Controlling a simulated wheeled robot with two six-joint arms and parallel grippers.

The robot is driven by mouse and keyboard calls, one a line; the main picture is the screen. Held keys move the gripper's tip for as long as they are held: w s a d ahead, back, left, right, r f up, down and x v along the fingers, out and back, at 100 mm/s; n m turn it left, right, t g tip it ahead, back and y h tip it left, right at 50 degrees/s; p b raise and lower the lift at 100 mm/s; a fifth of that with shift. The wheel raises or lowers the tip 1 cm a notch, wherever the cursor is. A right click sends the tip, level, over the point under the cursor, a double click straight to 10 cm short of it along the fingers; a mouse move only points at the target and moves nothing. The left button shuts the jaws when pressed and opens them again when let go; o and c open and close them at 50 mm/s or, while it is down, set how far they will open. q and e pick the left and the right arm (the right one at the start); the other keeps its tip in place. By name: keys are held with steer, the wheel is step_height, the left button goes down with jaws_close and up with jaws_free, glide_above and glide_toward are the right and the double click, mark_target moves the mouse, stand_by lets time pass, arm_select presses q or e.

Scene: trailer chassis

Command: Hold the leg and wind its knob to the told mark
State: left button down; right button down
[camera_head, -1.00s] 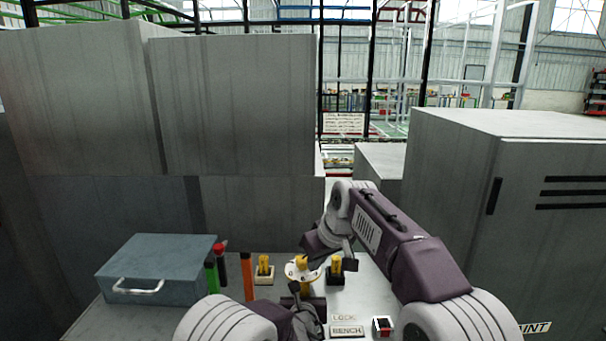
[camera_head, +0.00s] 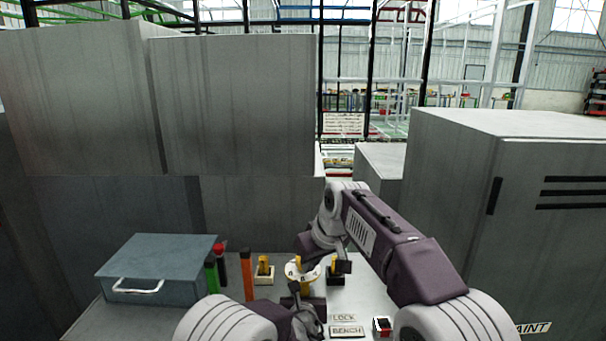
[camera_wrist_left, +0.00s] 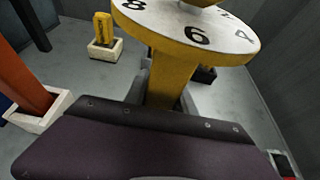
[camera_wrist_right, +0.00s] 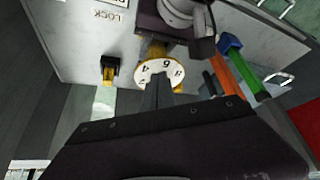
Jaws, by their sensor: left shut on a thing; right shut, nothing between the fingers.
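The yellow leg (camera_wrist_left: 168,80) stands upright with a white round dial (camera_wrist_left: 165,25) on top, marked with black numbers including 8, 6 and 4. A yellow knob (camera_head: 299,261) rises from the dial's centre. My left gripper (camera_head: 303,292) is shut on the leg below the dial. In the right wrist view the dial (camera_wrist_right: 150,69) lies just beyond the tips of my right gripper (camera_wrist_right: 158,88). My right gripper is shut and empty, and its fingers cover part of the dial and knob. I cannot tell whether they touch.
Yellow pieces stand in a pale block (camera_head: 264,279) and a black block (camera_head: 335,281) on either side. Orange (camera_head: 247,277), red-topped and green sticks stand left, by a blue-grey box (camera_head: 155,265). LOCK and BENCH labels and a red button (camera_head: 382,325) are at front right.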

steer(key=shift+a, duration=0.25)
steer(key=shift+s, duration=0.1)
steer(key=shift+s+d, duration=0.15)
steer(key=shift+s, duration=0.15)
step_height(320, 180, up, 6)
stand_by(0.6)
steer(key=shift+w+d+f, duration=0.2)
steer(key=shift+d+f, duration=0.05)
steer(key=shift+f, duration=0.75)
steer(key=shift+w+d+f, duration=0.2)
steer(key=shift+d+f, duration=0.05)
steer(key=shift+f, duration=0.75)
steer(key=shift+w+d+f, duration=0.2)
steer(key=shift+d+f, duration=0.05)
steer(key=shift+f, duration=0.75)
